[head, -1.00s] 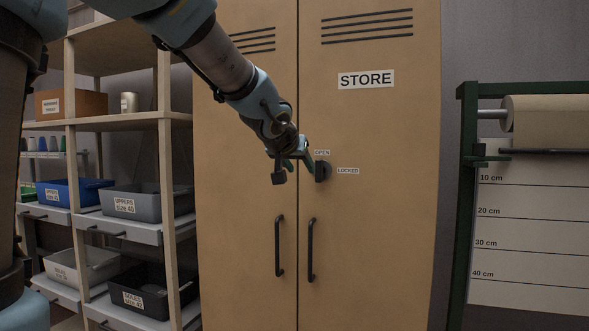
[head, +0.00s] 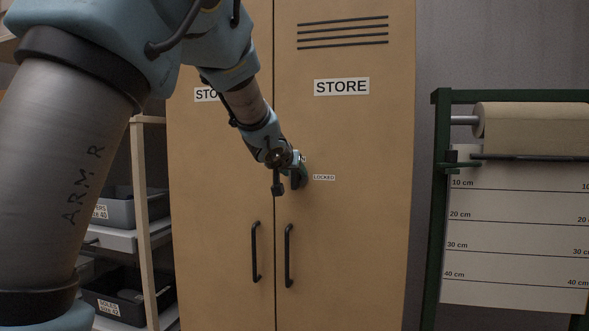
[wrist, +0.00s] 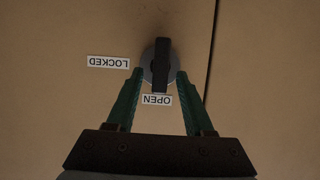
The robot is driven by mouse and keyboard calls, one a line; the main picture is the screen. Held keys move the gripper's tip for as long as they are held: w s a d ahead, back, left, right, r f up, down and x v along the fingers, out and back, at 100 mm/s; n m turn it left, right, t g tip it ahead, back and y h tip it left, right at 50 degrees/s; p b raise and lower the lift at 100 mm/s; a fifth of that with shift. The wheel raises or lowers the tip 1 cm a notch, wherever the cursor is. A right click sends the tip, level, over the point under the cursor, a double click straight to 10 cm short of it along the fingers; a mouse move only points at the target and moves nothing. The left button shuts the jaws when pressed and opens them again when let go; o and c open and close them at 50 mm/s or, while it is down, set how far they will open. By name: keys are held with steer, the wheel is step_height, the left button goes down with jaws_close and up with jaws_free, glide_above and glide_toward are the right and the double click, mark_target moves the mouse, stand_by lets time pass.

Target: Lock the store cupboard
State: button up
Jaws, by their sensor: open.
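The store cupboard (head: 345,210) is tan, with two shut doors, STORE labels and two dark upright handles. Its dark turn-knob on a round grey base shows in the wrist view (wrist: 161,62). The knob's bar points along the picture's vertical, at the OPEN label (wrist: 157,99). The LOCKED label (wrist: 108,62) is to the left there, upside down, and right of the knob in the head view (head: 324,177). My gripper (wrist: 159,74) is open, with one green finger on each side of the bar. I cannot tell whether either finger touches it. In the head view my gripper partly hides the knob.
Shelving with a grey bin (head: 120,210) and a black bin (head: 120,295) stands left of the cupboard. A green stand (head: 436,200) with a paper roll (head: 530,125) and measuring sheet is to the right. My arm fills the upper left.

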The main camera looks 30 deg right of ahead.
steer(key=shift+w+d+f, duration=0.2)
steer(key=shift+w+d, duration=0.15)
steer(key=shift+c, duration=0.4)
jaws_close()
